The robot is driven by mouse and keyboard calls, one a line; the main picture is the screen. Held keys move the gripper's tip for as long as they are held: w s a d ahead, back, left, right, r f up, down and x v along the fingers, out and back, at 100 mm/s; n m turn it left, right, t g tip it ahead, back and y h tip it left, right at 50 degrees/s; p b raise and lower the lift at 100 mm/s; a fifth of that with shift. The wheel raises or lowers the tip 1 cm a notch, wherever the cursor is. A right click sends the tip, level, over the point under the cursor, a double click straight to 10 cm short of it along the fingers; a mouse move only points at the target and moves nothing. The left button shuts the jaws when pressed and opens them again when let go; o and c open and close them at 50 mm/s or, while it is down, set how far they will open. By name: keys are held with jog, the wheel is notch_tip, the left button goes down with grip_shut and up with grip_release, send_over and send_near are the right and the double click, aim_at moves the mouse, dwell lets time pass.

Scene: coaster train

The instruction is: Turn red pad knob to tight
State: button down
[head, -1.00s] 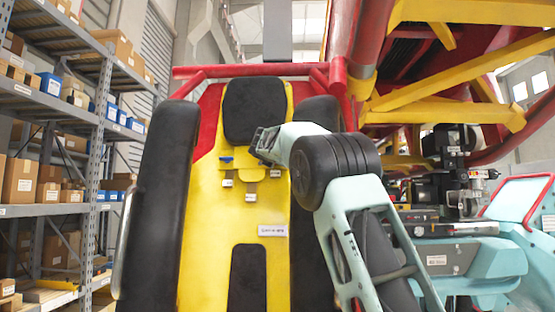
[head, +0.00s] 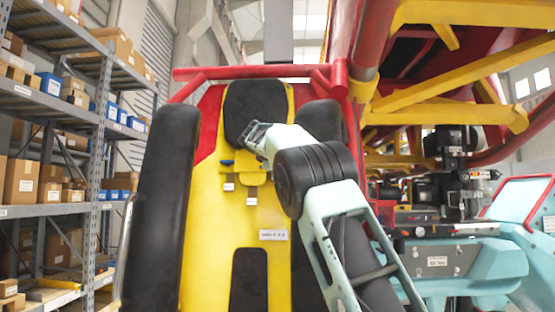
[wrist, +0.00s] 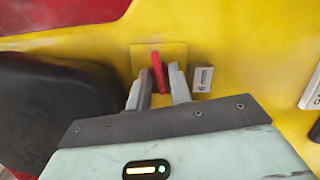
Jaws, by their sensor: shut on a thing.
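The red knob (wrist: 158,72) stands out from a square yellow plate (wrist: 174,54) on the yellow seat back, in the wrist view. My gripper (wrist: 160,88) is shut on the red knob, with one grey finger on each side of it. In the wrist view the knob is close to upright, with a slight tilt. In the head view my gripper (head: 252,136) is at the lower part of the black headrest (head: 255,98) and hides the knob.
A blue-handled part (head: 227,162) and small tags (head: 251,201) sit below my gripper on the yellow seat back (head: 205,240). Black side pads (head: 160,210) flank the seat.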

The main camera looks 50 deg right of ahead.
jog(key=shift+m+p, duration=0.35)
jog(key=shift+m, duration=0.75)
jog(key=c, duration=1.5)
grip_release()
jog(key=shift+c, duration=0.2)
